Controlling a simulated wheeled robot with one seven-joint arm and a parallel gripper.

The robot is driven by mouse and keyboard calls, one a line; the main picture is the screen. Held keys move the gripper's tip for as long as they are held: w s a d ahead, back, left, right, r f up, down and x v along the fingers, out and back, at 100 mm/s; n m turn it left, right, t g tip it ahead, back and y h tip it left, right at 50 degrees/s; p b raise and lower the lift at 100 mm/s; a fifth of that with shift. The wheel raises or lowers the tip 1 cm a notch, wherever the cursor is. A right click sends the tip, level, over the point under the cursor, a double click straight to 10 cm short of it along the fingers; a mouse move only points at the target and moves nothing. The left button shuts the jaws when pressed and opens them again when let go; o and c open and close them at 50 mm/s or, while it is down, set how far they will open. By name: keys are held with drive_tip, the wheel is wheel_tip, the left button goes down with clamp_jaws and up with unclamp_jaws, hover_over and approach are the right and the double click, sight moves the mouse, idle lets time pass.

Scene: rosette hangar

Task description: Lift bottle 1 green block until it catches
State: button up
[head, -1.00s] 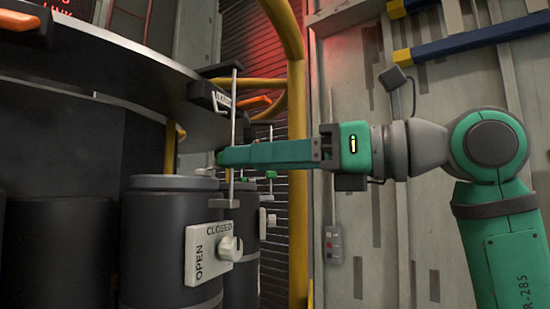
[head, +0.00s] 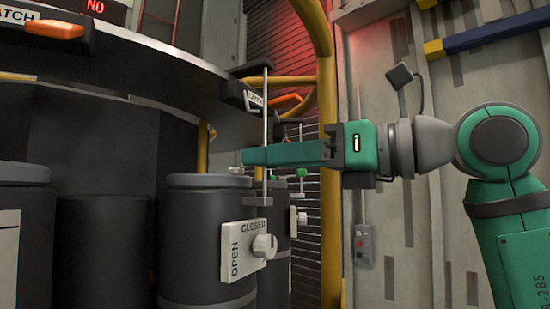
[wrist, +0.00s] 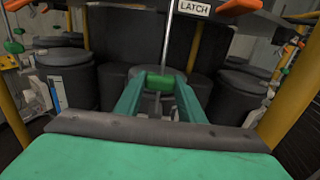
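The dark bottle (head: 207,240) with the OPEN/CLOSED plate stands left of centre in the head view. My gripper (head: 246,157) reaches in level from the right, just above the bottle's top. In the wrist view a small green block (wrist: 160,83) sits between the tips of my two teal fingers, and they appear to close on its ends. In the head view the fingers largely hide the block. A thin upright rod (head: 265,100) runs close by the fingers, under a LATCH label (wrist: 193,7) in the wrist view.
A curved dark ledge (head: 150,62) with orange handles (head: 57,29) hangs above the bottles. Other bottles stand to the left and behind, with more green blocks (head: 301,172) beyond. A yellow rail (head: 327,110) rises behind my gripper.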

drive_tip(key=c, duration=0.5)
drive_tip(key=shift+o, duration=0.2)
wheel_tip(320, 180, up, 10)
drive_tip(key=shift+f, duration=0.25)
drive_tip(key=o, duration=1.3)
drive_tip(key=shift+f, duration=0.1)
drive_tip(key=shift+c, duration=0.2)
drive_tip(key=v, duration=0.9)
idle(0.6)
idle(0.6)
